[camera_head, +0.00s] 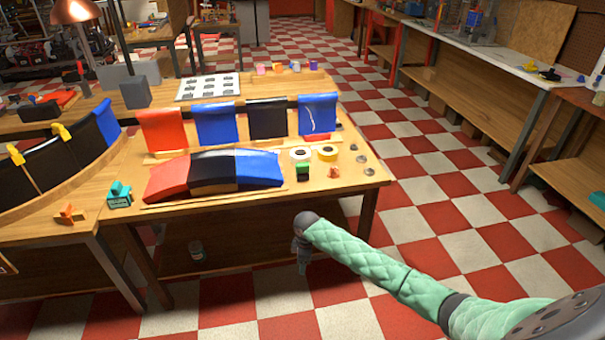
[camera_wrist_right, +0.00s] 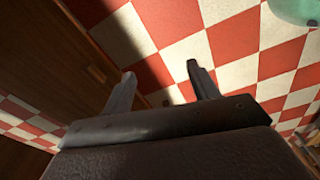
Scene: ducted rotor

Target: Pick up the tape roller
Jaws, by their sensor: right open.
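I cannot tell for sure which of these is the tape roller. My right gripper (camera_head: 301,266) hangs in front of the table, below its top, apart from these items. The right wrist view shows its two fingers (camera_wrist_right: 158,78) spread and empty above the floor. My left gripper is in neither view.
Red, black and blue curved panels (camera_head: 215,170) lie left of the small items, with upright coloured sheets (camera_head: 215,123) behind. A teal item (camera_head: 119,194) and an orange item (camera_head: 70,213) stand farther left. Checkered floor (camera_head: 440,215) is free to the right.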

